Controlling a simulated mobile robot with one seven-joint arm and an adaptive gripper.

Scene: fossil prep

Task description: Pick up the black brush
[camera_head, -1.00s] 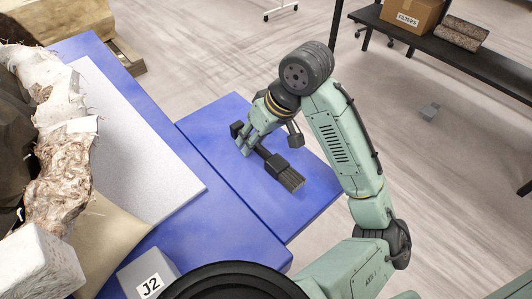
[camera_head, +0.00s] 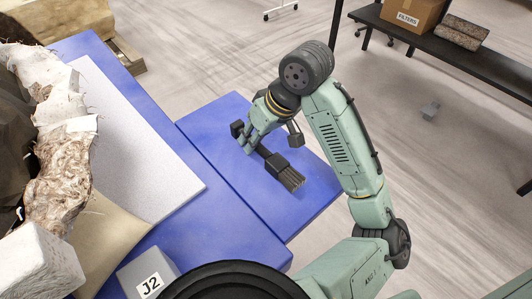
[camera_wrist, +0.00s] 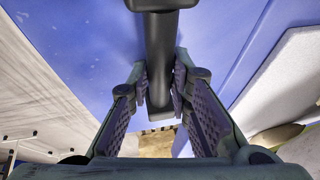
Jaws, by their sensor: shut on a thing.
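The black brush (camera_head: 286,172) is at the blue table's right part, its bristle end pointing to the lower right in the head view. My gripper (camera_head: 249,146) is over the brush's handle, pointing down. In the wrist view the dark handle (camera_wrist: 160,45) runs between the two fingers of my gripper (camera_wrist: 160,100), which are closed on it. The brush's head (camera_wrist: 162,4) is cut off at the top edge there. Whether the brush touches the table or is slightly raised is hard to tell.
The blue table (camera_head: 225,208) has free room around the brush. A pale grey mat (camera_head: 140,155) lies to the left, with a large fossil-like mass (camera_head: 62,165) beyond it. A box labelled J2 (camera_head: 148,275) and a tan cushion (camera_head: 105,235) are at the lower left.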

